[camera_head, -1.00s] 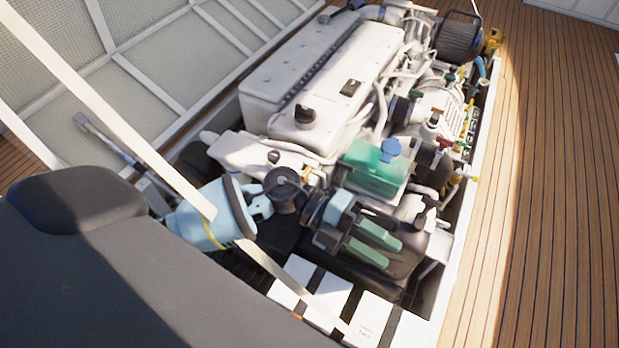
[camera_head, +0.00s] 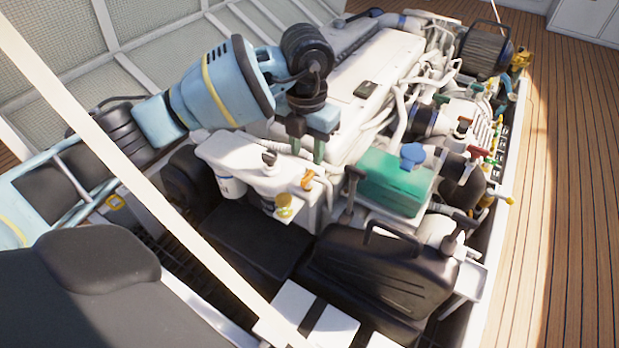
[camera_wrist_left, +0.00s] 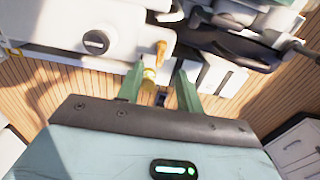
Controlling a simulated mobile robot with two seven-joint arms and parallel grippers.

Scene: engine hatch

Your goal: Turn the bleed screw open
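My left gripper (camera_head: 307,147) is above the front end of the white engine (camera_head: 240,156), its green fingers pointing down. In the left wrist view (camera_wrist_left: 159,72) the fingers are apart with nothing held between them. An orange lever-like part (camera_head: 308,180) sits on the engine's front corner, just below the fingers. A small yellow fitting or cup (camera_head: 284,204) is below it. In the left wrist view, the orange part (camera_wrist_left: 161,49) and yellow fitting (camera_wrist_left: 150,78) are near the fingertips. I cannot tell which part is the bleed screw. My right gripper is not in view.
A green tank with a blue cap (camera_head: 395,180) and a black canister (camera_head: 380,265) stand right of the gripper. A black-capped filler (camera_head: 269,160) is close on the left. A pale strut (camera_head: 140,180) crosses the foreground. Wooden deck (camera_head: 570,200) is clear at right.

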